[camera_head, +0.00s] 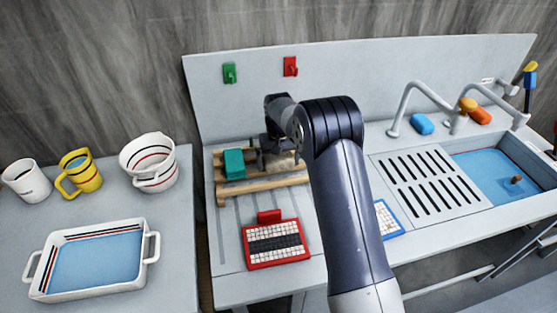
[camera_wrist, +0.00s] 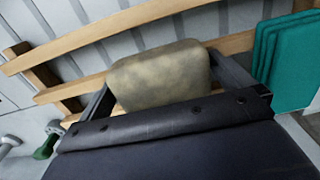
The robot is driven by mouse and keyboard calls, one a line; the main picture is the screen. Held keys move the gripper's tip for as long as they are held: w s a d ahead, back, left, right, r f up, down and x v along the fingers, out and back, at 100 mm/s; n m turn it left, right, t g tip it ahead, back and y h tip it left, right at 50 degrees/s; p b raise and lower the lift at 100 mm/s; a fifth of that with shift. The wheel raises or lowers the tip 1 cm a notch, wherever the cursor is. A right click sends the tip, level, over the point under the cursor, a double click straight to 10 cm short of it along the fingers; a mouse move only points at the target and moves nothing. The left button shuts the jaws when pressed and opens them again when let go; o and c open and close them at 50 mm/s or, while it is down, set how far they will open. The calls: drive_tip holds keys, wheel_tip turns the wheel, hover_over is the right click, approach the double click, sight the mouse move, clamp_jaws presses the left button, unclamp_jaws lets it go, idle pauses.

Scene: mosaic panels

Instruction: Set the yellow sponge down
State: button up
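The yellow sponge (camera_wrist: 160,74) looks dull beige-yellow in the wrist view, between the two fingers of my gripper (camera_wrist: 163,82), which appear closed against its sides. In the head view the sponge (camera_head: 284,161) shows partly behind my gripper (camera_head: 268,158), over the wooden rack (camera_head: 265,185). The rack's slats (camera_wrist: 235,43) run behind the sponge in the wrist view. I cannot tell whether the sponge touches the rack.
A red-framed tiled panel (camera_head: 277,246) lies in front of the rack. A blue-framed panel (camera_head: 388,218) is partly hidden by my arm. A slotted drainer (camera_head: 425,185) and sink (camera_head: 500,175) lie right. Mugs, a bowl (camera_head: 150,160) and a tray (camera_head: 92,290) stand left.

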drive_tip(key=shift+r, duration=0.1)
wheel_tip(320, 180, up, 12)
drive_tip(key=b, duration=0.2)
idle(0.3)
wheel_tip(320, 180, down, 12)
drive_tip(key=shift+f+p, duration=0.2)
drive_tip(key=shift+p, duration=0.95)
drive_tip(key=shift+r+b, duration=0.55)
drive_tip(key=shift+r, duration=1.55)
